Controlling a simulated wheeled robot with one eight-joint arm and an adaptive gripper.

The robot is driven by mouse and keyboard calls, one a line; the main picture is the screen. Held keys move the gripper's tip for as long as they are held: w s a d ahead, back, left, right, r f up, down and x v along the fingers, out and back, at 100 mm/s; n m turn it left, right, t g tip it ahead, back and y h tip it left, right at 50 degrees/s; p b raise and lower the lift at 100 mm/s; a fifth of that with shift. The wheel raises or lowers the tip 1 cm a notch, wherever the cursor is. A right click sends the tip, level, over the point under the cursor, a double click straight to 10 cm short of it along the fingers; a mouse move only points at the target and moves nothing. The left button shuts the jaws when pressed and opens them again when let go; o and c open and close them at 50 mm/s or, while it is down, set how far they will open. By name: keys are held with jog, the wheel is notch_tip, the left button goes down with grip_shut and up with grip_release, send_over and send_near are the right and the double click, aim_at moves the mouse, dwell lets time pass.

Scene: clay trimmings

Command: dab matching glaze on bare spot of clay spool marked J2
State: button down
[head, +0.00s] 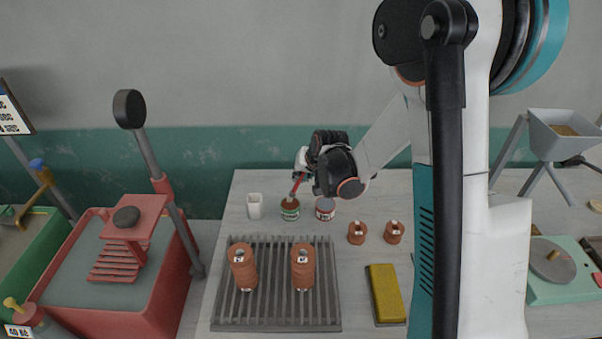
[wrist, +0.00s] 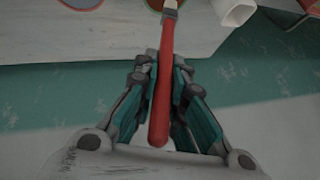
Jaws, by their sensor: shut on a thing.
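My gripper (head: 301,168) is shut on a red-handled brush (head: 296,184). In the wrist view the red handle (wrist: 162,95) lies between the two fingers (wrist: 164,80). The brush points down at a jar with a green label (head: 290,210); its tip is at the jar's mouth, and I cannot tell whether it touches the glaze. A jar with a red and white label (head: 325,208) stands just to the right. Two tall clay spools, left (head: 243,268) and right (head: 302,268), stand on a slatted grey rack (head: 272,310). Their small white tags are too small to read surely.
A white cup (head: 254,207) stands left of the jars. Two short clay pieces (head: 357,233) (head: 394,233) and a yellow sponge (head: 385,293) are right of the rack. A red tub (head: 160,285) is at left, a green scale (head: 560,285) at right.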

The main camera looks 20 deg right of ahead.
jog(key=shift+f+b, duration=0.5)
jog(key=shift+b, duration=0.1)
dwell(1.8)
jog(key=shift+r, duration=0.1)
notch_tip(320, 180, up, 7)
jog(key=p, duration=0.4)
dwell(0.5)
jog(key=shift+s, duration=0.1)
dwell(0.5)
